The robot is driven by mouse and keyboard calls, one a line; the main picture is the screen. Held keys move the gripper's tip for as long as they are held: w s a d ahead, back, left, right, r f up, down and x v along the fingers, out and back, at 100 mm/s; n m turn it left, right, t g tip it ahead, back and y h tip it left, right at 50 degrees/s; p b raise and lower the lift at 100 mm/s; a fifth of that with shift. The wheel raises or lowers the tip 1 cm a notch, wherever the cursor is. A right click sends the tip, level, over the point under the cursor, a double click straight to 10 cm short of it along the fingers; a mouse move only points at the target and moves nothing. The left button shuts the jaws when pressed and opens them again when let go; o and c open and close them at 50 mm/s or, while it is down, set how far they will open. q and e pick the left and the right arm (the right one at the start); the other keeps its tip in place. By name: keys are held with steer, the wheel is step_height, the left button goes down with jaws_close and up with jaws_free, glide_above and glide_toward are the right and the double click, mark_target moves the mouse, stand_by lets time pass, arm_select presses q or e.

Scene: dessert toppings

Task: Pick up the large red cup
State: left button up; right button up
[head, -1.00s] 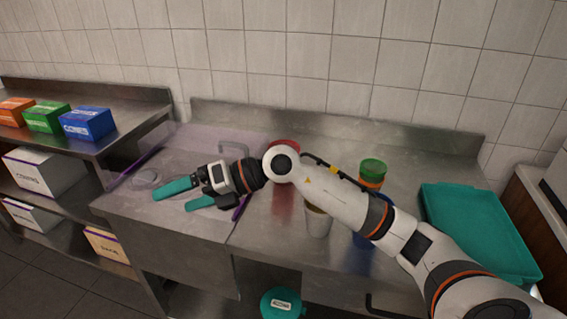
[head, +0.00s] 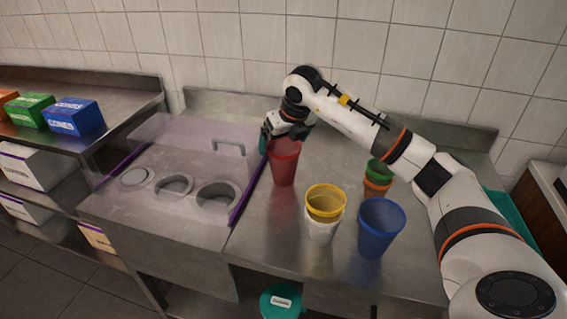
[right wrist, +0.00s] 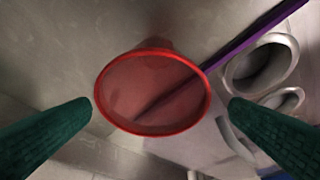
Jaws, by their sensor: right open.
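The large red cup (head: 284,168) stands upright on the steel counter, just right of the lidded well unit. My right gripper (head: 284,136) is open at its rim, with its green fingers pointing down and partly covering the cup's top. In the right wrist view the cup (right wrist: 153,92) lies between the two open fingertips (right wrist: 161,105), with a small gap showing on each side. The cup looks empty inside. My left gripper is not in view.
Yellow (head: 325,203) and white (head: 321,231) cups are stacked in front, with a blue cup (head: 379,232) to their right. A green cup (head: 378,170) with orange below stands behind. The purple-edged clear cover (head: 243,188) is close left of the red cup.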

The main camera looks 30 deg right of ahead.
mark_target(283, 151)
steer(key=x, duration=0.1)
steer(key=p+x, duration=0.1)
steer(key=x, duration=0.3)
steer(key=shift+s+d, duration=0.1)
steer(key=shift+d, duration=0.15)
steer(key=shift+f, duration=0.25)
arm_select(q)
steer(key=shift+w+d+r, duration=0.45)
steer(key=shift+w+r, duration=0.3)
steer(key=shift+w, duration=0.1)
arm_select(e)
steer(key=shift+r, duration=0.1)
steer(key=c, duration=0.9)
